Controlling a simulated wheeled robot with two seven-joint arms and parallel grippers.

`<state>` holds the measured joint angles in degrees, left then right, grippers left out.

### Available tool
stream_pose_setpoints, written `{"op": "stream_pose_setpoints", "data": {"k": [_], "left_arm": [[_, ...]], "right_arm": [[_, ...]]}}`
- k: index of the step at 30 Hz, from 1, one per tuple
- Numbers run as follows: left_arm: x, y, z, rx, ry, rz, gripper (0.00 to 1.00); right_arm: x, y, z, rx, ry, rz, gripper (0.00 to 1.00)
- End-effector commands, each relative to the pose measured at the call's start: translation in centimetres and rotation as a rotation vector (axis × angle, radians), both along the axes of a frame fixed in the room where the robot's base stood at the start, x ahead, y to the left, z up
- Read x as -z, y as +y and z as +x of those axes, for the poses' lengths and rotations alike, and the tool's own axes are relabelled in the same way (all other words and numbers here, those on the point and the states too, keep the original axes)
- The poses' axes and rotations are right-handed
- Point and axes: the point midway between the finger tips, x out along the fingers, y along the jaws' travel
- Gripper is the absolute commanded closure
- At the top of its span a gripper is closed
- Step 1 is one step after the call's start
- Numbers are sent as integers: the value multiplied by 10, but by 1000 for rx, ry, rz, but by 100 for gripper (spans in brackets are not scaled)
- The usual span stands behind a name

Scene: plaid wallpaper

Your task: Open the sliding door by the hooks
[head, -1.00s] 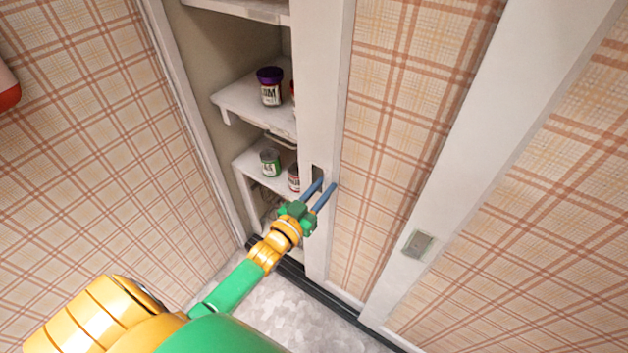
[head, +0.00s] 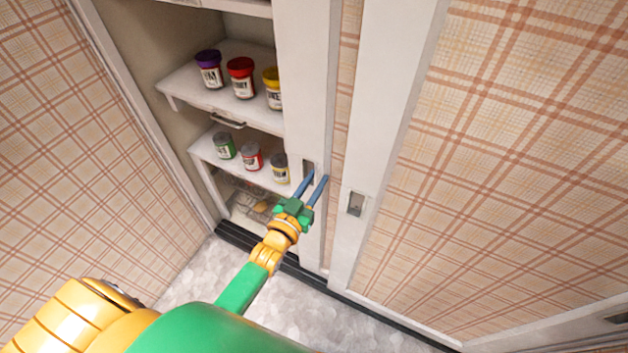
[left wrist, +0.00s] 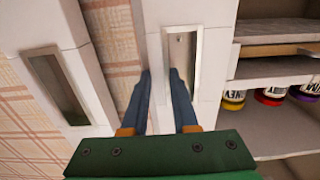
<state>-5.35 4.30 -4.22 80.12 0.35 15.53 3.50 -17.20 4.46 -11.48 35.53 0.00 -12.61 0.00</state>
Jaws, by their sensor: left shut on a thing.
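The sliding door (head: 304,80) has a white edge strip and a plaid panel, and the cupboard stands open to its left. A recessed hook plate (head: 307,166) is set in that strip; it also shows in the left wrist view (left wrist: 182,50). My left gripper (head: 318,174) has its blue fingers at this recess, one at the recess and one on the strip's right side. In the left wrist view the fingers (left wrist: 160,72) straddle the strip between recess and plaid panel, shut on the door's hook. The exact contact is hidden. My right gripper is not in view.
A second plaid panel with a white frame (head: 385,100) and its own recessed plate (head: 356,204) stands just right. Shelves (head: 255,110) inside hold several jars, including a purple-lidded one (head: 208,70) and a red one (head: 240,78). A dark floor track (head: 370,302) runs below.

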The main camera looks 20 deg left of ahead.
Motion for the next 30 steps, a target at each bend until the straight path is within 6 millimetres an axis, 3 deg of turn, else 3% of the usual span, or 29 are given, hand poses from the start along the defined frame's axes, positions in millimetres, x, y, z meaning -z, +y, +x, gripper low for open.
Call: {"op": "stream_pose_setpoints", "data": {"k": [3, 4, 7, 17, 24, 30], "left_arm": [[0, 0, 0, 0, 1, 0, 100], [0, 0, 0, 0, 1, 0, 67], [0, 0, 0, 0, 0, 0, 43], [0, 1, -5, 0, 2, 0, 43], [1, 5, -54, 0, 4, 0, 43], [0, 6, -71, 0, 1, 0, 43]], "right_arm": [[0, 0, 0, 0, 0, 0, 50], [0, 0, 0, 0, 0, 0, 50], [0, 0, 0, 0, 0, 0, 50], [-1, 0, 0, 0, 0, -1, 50], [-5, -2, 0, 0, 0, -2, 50], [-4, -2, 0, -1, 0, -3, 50]]}}
